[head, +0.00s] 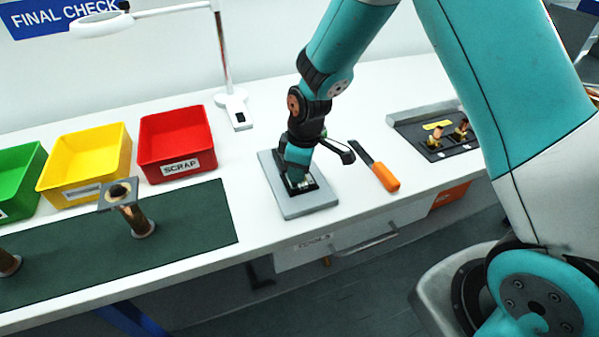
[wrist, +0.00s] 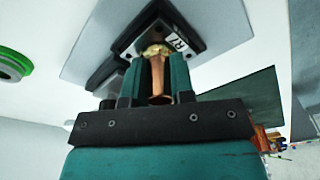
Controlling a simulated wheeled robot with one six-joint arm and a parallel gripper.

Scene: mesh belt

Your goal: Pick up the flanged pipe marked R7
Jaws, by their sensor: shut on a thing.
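My gripper (head: 297,183) points down over a grey plate (head: 310,208) on the white bench. In the wrist view my gripper (wrist: 160,75) is shut on the copper flanged pipe (wrist: 158,92), with one finger on each side of its tube. In the head view the gripper hides most of this pipe.
Another flanged pipe (head: 140,226) stands on the green mat (head: 195,236), and part of one more (head: 8,263) is at the left edge. A red SCRAP bin (head: 172,140), a yellow bin (head: 80,170), an orange-handled tool (head: 386,177) and a black fixture (head: 445,140) surround the plate.

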